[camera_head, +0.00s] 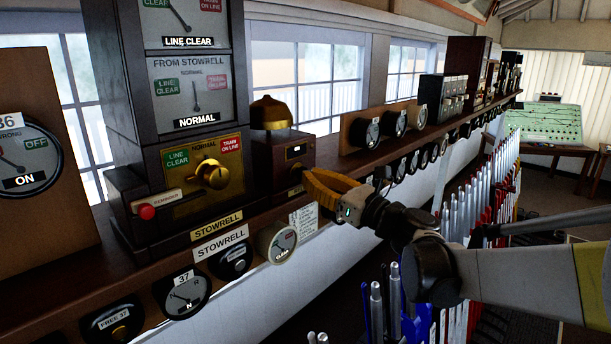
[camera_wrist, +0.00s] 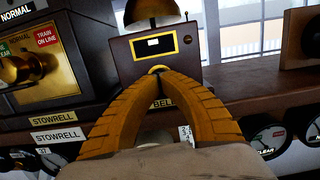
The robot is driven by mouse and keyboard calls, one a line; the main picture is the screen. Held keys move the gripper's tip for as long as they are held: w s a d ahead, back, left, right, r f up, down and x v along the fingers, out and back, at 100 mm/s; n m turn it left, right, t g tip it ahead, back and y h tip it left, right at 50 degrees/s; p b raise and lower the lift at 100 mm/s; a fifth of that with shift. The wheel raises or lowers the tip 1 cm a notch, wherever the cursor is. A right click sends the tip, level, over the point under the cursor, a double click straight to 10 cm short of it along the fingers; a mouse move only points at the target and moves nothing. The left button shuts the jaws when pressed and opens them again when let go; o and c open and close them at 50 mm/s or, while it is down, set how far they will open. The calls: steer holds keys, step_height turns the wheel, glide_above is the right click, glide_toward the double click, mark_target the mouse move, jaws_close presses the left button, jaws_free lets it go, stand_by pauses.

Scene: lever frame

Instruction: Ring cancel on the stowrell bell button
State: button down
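The stowrell bell stands on the shelf as a brown wooden box (camera_head: 269,172) with a brass dome (camera_head: 271,112) on top. In the wrist view the box (camera_wrist: 187,62) has a small brass-framed window above a brass button (camera_wrist: 158,68). Only the button's upper rim shows there; my fingertips hide the rest. My gripper (camera_head: 305,177) has orange-yellow fingers and is directly in front of the box's face, at the button. In the wrist view its fingertips (camera_wrist: 159,78) meet, with nothing seen between them. I cannot tell whether they touch the button.
The Stowrell block instrument (camera_head: 203,177) stands left of the bell, with a brass knob and a red button (camera_head: 147,212). A wooden panel of round dials (camera_head: 375,132) is to the right. Several dials hang below the shelf, and many levers (camera_head: 480,190) stand at right.

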steer(key=shift+s+d, duration=0.25)
steer(key=shift+s, duration=0.05)
steer(key=shift+w+a, duration=0.15)
steer(key=shift+w, duration=0.05)
steer(key=shift+s, duration=0.2)
stand_by(0.7)
steer(key=shift+w, duration=0.15)
steer(key=shift+b, duration=0.4)
stand_by(0.7)
